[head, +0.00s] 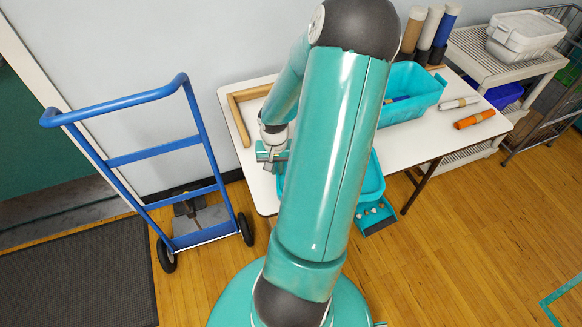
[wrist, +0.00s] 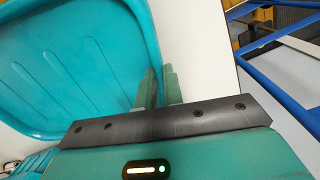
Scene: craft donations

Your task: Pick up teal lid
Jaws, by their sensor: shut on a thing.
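The teal lid (wrist: 85,55) fills the left of the wrist view, a broad shallow panel with a raised rim and rounded corners. In the head view, part of the lid (head: 373,180) shows to the right of my arm, near the table's front edge; my arm hides its middle. My gripper (wrist: 160,78) is shut on the lid's rim, with one finger on each side of it. In the head view my gripper (head: 272,153) is at the lid's left end, over the left part of the table. I cannot tell whether the lid touches the table.
A teal bin (head: 423,99) stands on the white table (head: 410,150), with an orange roll (head: 474,119) and a pale roll (head: 459,103) to its right. Wooden strips (head: 239,122) lie at the back left. A blue hand truck (head: 165,158) stands left of the table.

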